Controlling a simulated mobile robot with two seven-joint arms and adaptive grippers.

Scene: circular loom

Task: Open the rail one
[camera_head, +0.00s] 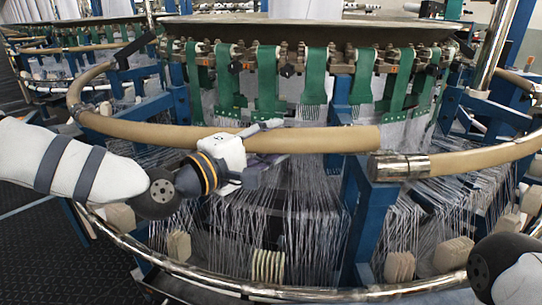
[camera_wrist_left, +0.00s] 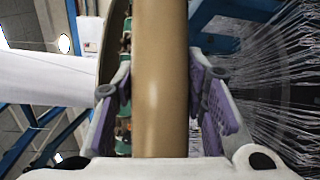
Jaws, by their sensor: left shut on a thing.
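The tan curved rail (camera_head: 330,140) runs across the front of the loom from the left. Its free right end stands apart from the metal coupling (camera_head: 399,165), slightly above and behind it. My left gripper (camera_head: 262,146) is shut around the rail, left of that free end. In the left wrist view the rail (camera_wrist_left: 160,70) passes between the two purple-padded fingers. Another tan rail section (camera_head: 470,158) continues to the right from the coupling. Part of my right arm shows at the lower right, but its gripper is out of view.
A blue post (camera_head: 370,225) stands under the coupling. Many white threads (camera_head: 300,205) hang below the rail, and green straps (camera_head: 268,80) hang behind it. A chrome lower ring (camera_head: 190,272) with pale blocks curves along the front. Dark floor (camera_head: 40,250) is open at left.

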